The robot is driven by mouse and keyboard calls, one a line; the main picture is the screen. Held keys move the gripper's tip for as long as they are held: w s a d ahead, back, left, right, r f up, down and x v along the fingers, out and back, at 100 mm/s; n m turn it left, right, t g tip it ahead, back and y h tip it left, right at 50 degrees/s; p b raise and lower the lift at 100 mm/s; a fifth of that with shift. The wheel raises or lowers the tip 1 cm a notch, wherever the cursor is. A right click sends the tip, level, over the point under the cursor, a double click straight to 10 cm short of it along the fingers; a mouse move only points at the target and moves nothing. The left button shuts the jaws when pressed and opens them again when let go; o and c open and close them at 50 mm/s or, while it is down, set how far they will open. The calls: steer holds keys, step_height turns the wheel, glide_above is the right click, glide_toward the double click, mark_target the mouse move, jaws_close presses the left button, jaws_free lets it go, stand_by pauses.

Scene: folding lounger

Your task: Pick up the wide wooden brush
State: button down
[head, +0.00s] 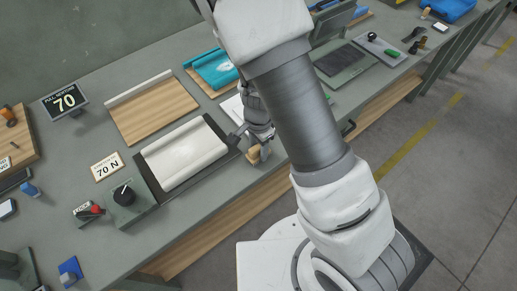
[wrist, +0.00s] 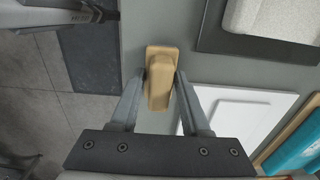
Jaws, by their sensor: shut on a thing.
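The wooden brush (wrist: 160,78) is a tan, rounded block in the wrist view, upright in the picture between my two fingers. My gripper (wrist: 153,92) is shut on it, with one finger against each side. In the head view the brush (head: 254,156) shows as a small tan piece below my gripper (head: 256,143), close to the table's front edge and right of the dark tray. My arm hides part of it. I cannot tell whether the brush still touches the table.
A dark tray (head: 147,184) with a pale padded slab (head: 185,153) lies just left of my gripper. A white board (wrist: 235,120) lies beside the brush in the wrist view. A wooden board (head: 152,110) and a teal item (head: 215,70) lie farther back.

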steer(key=r, duration=0.3)
steer(key=d+r, duration=0.1)
steer(key=shift+s+r+p, duration=0.15)
steer(key=shift+s+p, duration=0.15)
steer(key=shift+s, duration=0.05)
steer(key=s+d+r+p, duration=0.1)
steer(key=s+d+r, duration=0.5)
steer(key=s+d, duration=0.1)
steer(key=shift+d, duration=0.4)
